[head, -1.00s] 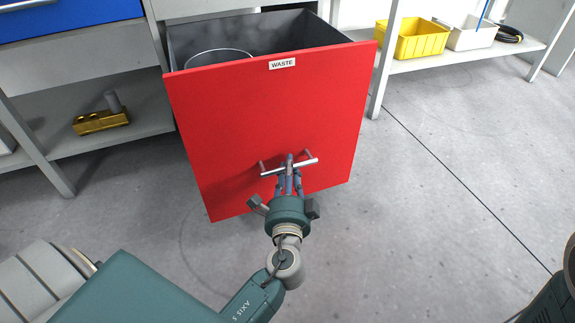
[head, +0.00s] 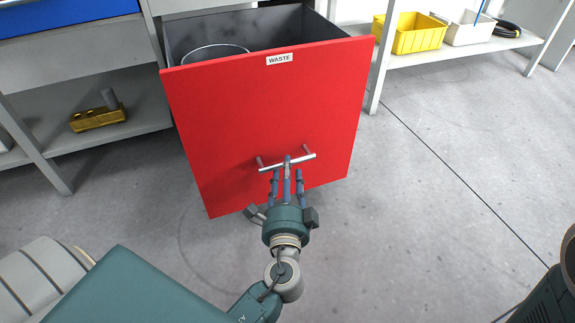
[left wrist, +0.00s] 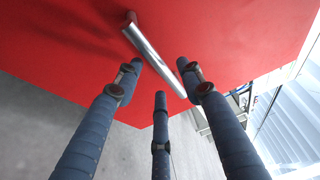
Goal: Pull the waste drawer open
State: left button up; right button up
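The waste drawer (head: 235,115) has a red front with a WASTE label and stands pulled out from the grey cabinet. Its dark interior shows, with a round bin rim (head: 214,47) inside. The drawer's metal bar handle (head: 304,156) is low on the front; it also shows in the left wrist view (left wrist: 152,55). My left gripper (head: 286,172) is at the handle with its three fingers spread apart. In the left wrist view the fingers (left wrist: 160,76) look open, with their tips close to the bar and nothing clasped. My right gripper is out of view.
A lower shelf (head: 150,122) on the left bears a brass-coloured part (head: 98,117). A shelf at the right holds a yellow bin (head: 410,36), a white bin (head: 462,30) and a black coil (head: 507,29). The grey floor to the right is clear.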

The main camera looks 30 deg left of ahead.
pick_arm(q)
jog(key=v, duration=0.8)
jog(key=shift+s, duration=0.3)
jog(key=shift+d, duration=0.2)
